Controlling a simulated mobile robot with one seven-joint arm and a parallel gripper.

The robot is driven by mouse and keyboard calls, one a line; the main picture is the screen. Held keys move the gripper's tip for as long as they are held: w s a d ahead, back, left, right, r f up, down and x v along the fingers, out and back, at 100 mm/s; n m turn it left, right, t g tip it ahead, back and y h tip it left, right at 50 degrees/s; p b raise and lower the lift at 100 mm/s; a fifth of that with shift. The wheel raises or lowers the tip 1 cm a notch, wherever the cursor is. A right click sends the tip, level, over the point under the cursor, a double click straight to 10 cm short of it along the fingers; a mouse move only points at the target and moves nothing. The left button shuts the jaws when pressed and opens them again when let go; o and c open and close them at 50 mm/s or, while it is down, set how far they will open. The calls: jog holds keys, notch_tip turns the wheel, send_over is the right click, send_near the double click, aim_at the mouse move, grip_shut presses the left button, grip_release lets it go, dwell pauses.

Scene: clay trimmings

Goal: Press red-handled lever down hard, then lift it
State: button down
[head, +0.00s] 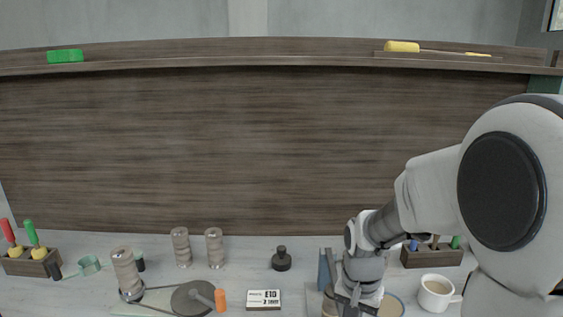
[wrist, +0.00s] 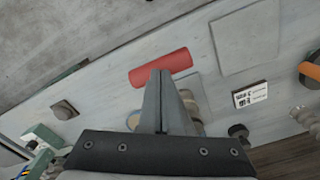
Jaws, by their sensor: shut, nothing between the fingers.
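The lever's red handle (wrist: 162,67) shows in the wrist view as a red cylinder lying just beyond my fingertips. My gripper (wrist: 164,76) is shut and empty, with its two grey fingers together. The fingertips overlap the near edge of the handle around its middle; I cannot tell whether they touch it. Part of the lever's stand is hidden behind the fingers. In the head view my gripper (head: 355,294) is low at the right of centre, and the red handle does not show there. A blue upright part (head: 324,268) stands beside my wrist.
A white labelled card (head: 263,299) and a dark knob-topped weight (head: 281,259) lie left of my gripper. A round grey disc (head: 192,298) with an orange-handled tool (head: 220,300) is further left. A cup (head: 436,293) and a tool box (head: 432,256) stand to the right.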

dwell(0.3)
notch_tip(320, 180, up, 7)
jog(key=p, duration=0.5)
jog(key=shift+p, duration=0.3)
jog(key=s+r+n+t, duration=0.5)
jog(key=s+r+n, duration=0.1)
jog(key=s+r, duration=0.8)
jog(key=shift+t, duration=0.3)
